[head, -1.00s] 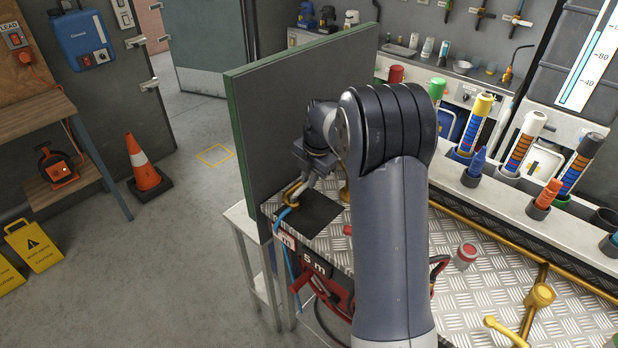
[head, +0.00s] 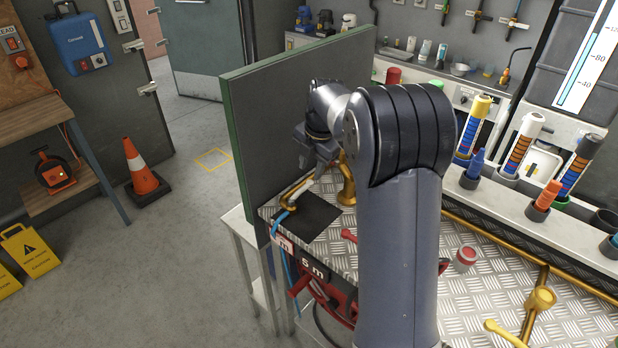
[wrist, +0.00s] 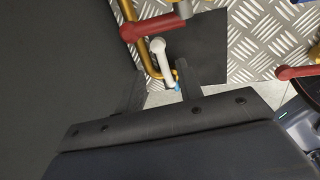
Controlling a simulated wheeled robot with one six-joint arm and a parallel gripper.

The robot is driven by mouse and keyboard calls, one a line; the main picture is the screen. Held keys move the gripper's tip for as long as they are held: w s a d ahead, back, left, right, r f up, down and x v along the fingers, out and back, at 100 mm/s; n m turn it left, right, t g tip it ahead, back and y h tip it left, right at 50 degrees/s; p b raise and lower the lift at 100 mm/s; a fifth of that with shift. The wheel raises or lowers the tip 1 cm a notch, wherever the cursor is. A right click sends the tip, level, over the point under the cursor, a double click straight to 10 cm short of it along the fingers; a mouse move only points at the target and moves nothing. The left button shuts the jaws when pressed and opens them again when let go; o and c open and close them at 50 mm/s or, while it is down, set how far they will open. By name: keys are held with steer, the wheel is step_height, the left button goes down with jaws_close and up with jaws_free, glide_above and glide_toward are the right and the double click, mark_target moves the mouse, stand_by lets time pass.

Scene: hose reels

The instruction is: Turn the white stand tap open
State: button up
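The white tap lever (wrist: 164,62) shows in the wrist view. Its round end is up and its narrow end points down and slightly right. It lies close beside a bent gold pipe (wrist: 144,58), roughly along it. My gripper (wrist: 160,78) is open, with one finger left and one finger right of the lever's lower end. I see nothing held and cannot tell whether a finger touches the lever. In the head view my gripper (head: 318,160) is above the gold spout (head: 288,194) at the bench's far left corner, and the white lever cannot be made out there.
A red lever (wrist: 155,25) sits just above the white one, and another red lever (wrist: 298,72) is at the right. A dark upright panel (head: 285,110) stands close left of my gripper. A blue hose (head: 277,226) hangs from the spout. Gold pipes (head: 535,300) cross the bench.

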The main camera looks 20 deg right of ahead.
mark_target(307, 184)
steer(key=r, duration=0.5)
steer(key=shift+s+d+r, duration=0.15)
steer(key=shift+s+d, duration=0.15)
steer(key=shift+s, duration=0.1)
steer(key=f, duration=0.3)
steer(key=w+a+f, duration=0.1)
steer(key=f, duration=0.3)
steer(key=f+p, duration=0.1)
steer(key=f, duration=0.2)
steer(key=shift+w+a+f, duration=0.25)
steer(key=shift+w+f, duration=0.1)
steer(key=shift+f, duration=0.05)
steer(key=shift+s+d+r+m, duration=0.1)
steer(key=shift+s+m, duration=0.05)
steer(key=shift+m, duration=0.15)
